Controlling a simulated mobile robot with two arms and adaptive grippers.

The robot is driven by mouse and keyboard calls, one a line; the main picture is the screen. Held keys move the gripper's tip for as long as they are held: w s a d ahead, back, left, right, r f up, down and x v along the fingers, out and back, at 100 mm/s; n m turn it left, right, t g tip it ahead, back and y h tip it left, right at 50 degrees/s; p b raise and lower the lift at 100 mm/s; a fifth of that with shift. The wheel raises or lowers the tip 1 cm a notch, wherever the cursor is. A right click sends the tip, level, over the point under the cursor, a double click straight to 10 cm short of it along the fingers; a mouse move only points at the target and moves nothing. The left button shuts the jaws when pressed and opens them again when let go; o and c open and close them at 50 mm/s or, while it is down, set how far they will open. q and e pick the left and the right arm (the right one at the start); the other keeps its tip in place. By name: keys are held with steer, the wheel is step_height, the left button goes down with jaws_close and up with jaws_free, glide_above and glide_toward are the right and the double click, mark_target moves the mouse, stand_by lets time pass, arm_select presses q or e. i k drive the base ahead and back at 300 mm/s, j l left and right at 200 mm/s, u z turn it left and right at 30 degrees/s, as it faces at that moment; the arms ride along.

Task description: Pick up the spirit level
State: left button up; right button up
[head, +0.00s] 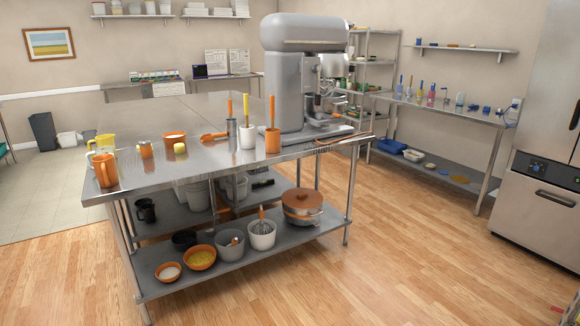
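I cannot make out a spirit level in the head view. Small items on the back shelves and the right-hand bench are too small to tell apart. Neither of my grippers shows in this view.
A steel table (222,158) bears a large grey mixer (287,85), jugs and utensil pots; bowls and a lidded pot (302,207) sit on its lower shelf. A steel bench (440,107) stands at the back right, a steel appliance (540,190) at the right. Wooden floor (410,260) is open between.

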mark_target(269, 182)
steer(key=i+u, duration=0.1)
steer(key=i, duration=0.5)
steer(key=i+u, duration=0.15)
steer(key=i, duration=0.4)
steer(key=i+l+u, duration=0.1)
steer(key=i, duration=0.5)
steer(key=i+l+u, duration=0.15)
steer(key=i, duration=0.45)
